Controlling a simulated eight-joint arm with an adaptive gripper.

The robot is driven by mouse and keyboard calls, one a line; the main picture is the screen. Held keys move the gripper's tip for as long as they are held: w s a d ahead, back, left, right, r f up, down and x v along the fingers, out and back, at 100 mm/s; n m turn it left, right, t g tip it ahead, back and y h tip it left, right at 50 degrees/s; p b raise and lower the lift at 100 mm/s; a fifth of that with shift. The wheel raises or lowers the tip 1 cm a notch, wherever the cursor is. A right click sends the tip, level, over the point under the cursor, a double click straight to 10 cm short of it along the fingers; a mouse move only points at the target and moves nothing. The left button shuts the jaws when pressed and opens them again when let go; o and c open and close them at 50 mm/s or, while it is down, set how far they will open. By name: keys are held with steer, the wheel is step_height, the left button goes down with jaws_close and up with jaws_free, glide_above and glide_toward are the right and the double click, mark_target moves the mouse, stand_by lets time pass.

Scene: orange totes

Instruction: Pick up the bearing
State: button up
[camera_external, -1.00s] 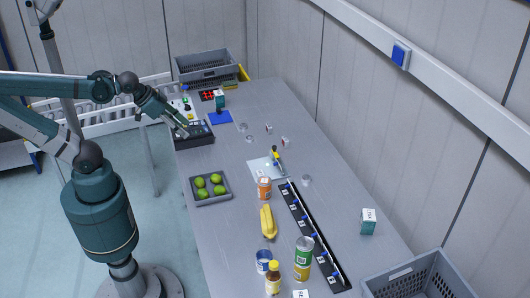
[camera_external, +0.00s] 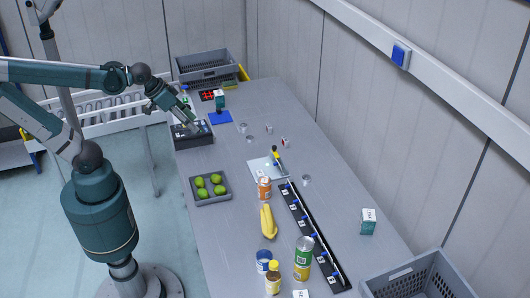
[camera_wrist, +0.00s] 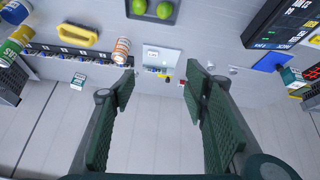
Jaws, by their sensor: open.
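Several small grey pieces lie on the table beyond the black device. Two round, ring-like metal pieces lie there, one farther back (camera_external: 243,127) and one nearer (camera_external: 250,139); another round metal piece (camera_external: 306,180) lies by the black strip. Which is the bearing I cannot tell at this size. My gripper (camera_external: 193,126) is above the black device (camera_external: 195,139) at the table's left edge, apart from the round pieces. In the wrist view, my gripper (camera_wrist: 159,76) shows its two fingers wide apart with nothing between them.
A black strip (camera_external: 318,244) runs along the right. A blue mat (camera_external: 221,118) lies behind. The far right tabletop is mostly clear.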

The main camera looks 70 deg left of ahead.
steer(key=w+d+r+n+g, duration=0.2)
steer(key=w+n, duration=0.3)
steer(key=w, duration=0.8)
steer(key=n+g, duration=0.5)
steer(key=n, duration=0.7)
glide_above(306, 177)
steer(key=f, duration=2.5)
steer(key=shift+s+d+f, duration=0.2)
steer(key=shift+s+f, duration=0.15)
steer(key=shift+s, duration=0.05)
steer(key=shift+w+f, duration=0.15)
steer(key=shift+f, duration=0.2)
steer(key=shift+f, duration=1.3)
steer(key=shift+f, duration=0.15)
steer(key=shift+w+a+f, duration=0.1)
steer(key=shift+w+f, duration=0.05)
steer(key=shift+f, duration=1.1)
steer(key=shift+w+f, duration=0.1)
steer(key=shift+f, duration=1.1)
